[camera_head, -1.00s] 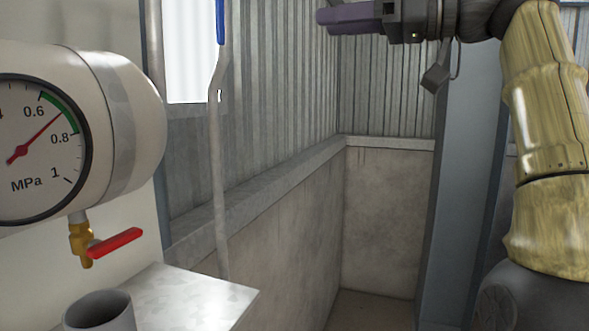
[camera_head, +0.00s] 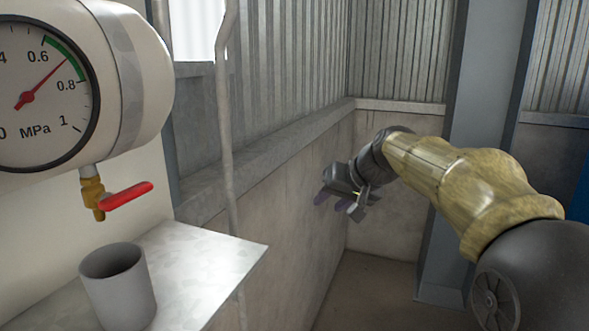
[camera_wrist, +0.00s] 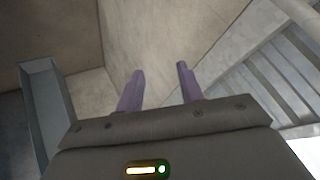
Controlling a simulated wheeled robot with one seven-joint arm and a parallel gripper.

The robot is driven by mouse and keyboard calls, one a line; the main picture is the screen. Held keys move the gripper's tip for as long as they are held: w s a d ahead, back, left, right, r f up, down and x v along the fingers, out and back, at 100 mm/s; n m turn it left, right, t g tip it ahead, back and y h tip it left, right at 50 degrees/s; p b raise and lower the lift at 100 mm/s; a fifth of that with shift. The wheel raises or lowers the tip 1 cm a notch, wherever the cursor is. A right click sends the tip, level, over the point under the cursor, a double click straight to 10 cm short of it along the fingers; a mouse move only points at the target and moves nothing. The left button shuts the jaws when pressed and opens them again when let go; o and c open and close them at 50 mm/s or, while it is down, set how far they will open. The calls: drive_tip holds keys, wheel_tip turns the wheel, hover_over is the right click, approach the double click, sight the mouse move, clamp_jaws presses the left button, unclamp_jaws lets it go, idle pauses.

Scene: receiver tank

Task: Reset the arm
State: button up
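My gripper (camera_head: 318,198) is at the end of my yellow-sleeved arm, low in front of the concrete wall, right of the metal shelf in the head view. In the wrist view its two purple fingers (camera_wrist: 160,84) stand apart with nothing between them. Beyond them is only bare wall and floor. The gripper is clear of the shelf and the tank.
A white tank with a pressure gauge (camera_head: 40,95) is at the left, its needle between 0.6 and 0.8. Below it are a red-handled valve (camera_head: 127,195), a grey cup (camera_head: 118,290) and a metal shelf (camera_head: 215,262). A steel column (camera_head: 480,110) stands behind my arm.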

drive_tip(key=s+d+f+g+h, duration=0.2)
drive_tip(key=s+d+f, duration=0.1)
drive_tip(key=s+f, duration=0.9)
drive_tip(key=s+d+f+g+h, duration=0.2)
drive_tip(key=s+d+f+h, duration=0.1)
drive_tip(key=s+f, duration=0.9)
wheel_tip(320, 180, down, 4)
drive_tip(key=shift+d+f+g, duration=0.2)
drive_tip(key=shift+d+g, duration=0.1)
drive_tip(key=shift+d, duration=0.3)
